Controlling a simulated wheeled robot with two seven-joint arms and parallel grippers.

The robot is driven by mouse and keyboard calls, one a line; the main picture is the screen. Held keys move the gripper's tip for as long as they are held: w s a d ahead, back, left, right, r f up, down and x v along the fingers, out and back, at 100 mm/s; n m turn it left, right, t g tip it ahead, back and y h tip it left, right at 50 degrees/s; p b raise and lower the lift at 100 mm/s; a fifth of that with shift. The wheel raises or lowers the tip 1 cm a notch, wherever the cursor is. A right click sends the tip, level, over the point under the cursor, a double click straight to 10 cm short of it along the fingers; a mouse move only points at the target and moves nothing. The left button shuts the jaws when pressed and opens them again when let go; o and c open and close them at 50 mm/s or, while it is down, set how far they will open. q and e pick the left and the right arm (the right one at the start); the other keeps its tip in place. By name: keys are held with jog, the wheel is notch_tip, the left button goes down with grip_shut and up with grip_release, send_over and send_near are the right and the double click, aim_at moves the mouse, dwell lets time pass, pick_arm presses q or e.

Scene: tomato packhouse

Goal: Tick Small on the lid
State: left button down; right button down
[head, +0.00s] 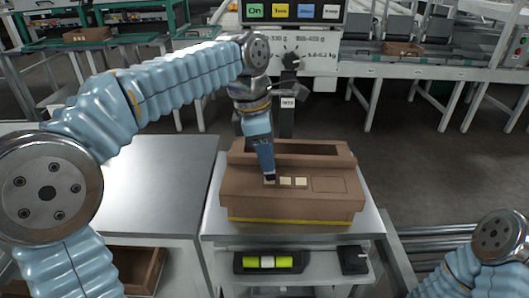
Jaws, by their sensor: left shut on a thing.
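A brown carton (240,207) stands on the steel table in the middle. Its lid panel has a row of small pale squares (285,181) and an outlined rectangle (329,185) on the right. My left gripper (263,147) reaches down over the carton and is shut on a slim, dark-tipped marker (269,177). The tip is at the leftmost pale square and partly covers it; I cannot tell whether it touches. No mark or lettering on the squares is readable. My right arm shows at the lower right, but its gripper is out of view.
A shelf below the carton holds a black tray (240,263) with a yellow-green cylinder (286,262), and a black box (354,260). A bare steel table (165,190) lies left. Behind stands a panel with coloured buttons (278,11). Conveyors stand farther back.

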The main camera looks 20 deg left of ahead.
pick_arm(q)
jog(key=shift+s+a, duration=0.3)
jog(key=shift+s, duration=0.25)
jog(key=shift+w+d, duration=0.3)
jog(key=shift+w, duration=0.25)
dwell(0.4)
jog(key=shift+s+a, duration=0.3)
jog(key=shift+s, duration=0.2)
dwell(0.3)
jog(key=shift+r, duration=0.1)
jog(key=shift+r+p, duration=0.95)
jog(key=shift+r, duration=1.95)
